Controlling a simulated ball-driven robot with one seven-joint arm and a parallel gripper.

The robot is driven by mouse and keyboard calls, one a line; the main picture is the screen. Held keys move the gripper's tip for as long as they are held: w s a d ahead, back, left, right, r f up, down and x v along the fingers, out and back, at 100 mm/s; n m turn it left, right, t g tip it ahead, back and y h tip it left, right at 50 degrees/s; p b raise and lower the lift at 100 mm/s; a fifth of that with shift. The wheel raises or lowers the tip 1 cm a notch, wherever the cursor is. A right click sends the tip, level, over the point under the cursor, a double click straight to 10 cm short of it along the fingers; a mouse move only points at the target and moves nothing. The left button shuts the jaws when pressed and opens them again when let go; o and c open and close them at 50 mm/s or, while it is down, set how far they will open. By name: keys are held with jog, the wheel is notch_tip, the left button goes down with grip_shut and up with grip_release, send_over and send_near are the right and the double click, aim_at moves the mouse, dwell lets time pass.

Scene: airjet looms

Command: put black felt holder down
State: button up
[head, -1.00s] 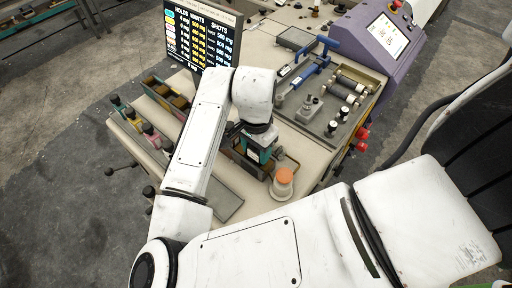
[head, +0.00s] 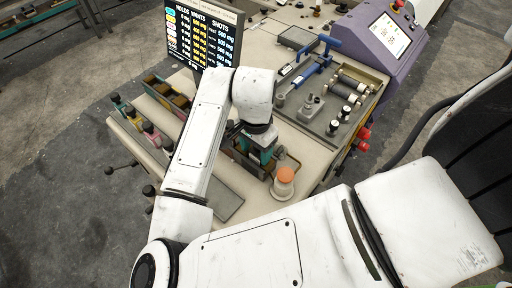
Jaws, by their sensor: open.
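My gripper (head: 258,148) points down over the near part of the beige bench, under the white wrist of my arm. Its jaws are mostly hidden by the wrist, and it is open. A teal-sided block (head: 265,152) shows right under the wrist, standing in or over a dark tray (head: 247,163). I cannot tell whether this block is the black felt holder or part of my gripper. No black felt holder can be made out clearly apart from it.
A jar with an orange top (head: 285,176) stands close to the right. A grey tool tray (head: 330,100) lies behind. A dark display board (head: 203,35) stands at the back left. Bottles with pink and green parts (head: 150,130) line the left edge. A bare grey plate (head: 228,203) lies in front.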

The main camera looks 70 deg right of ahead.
notch_tip(320, 180, up, 13)
jog(key=shift+s+f+p, duration=0.1)
jog(key=shift+s+p, duration=0.05)
jog(key=shift+p, duration=0.25)
dwell(1.9)
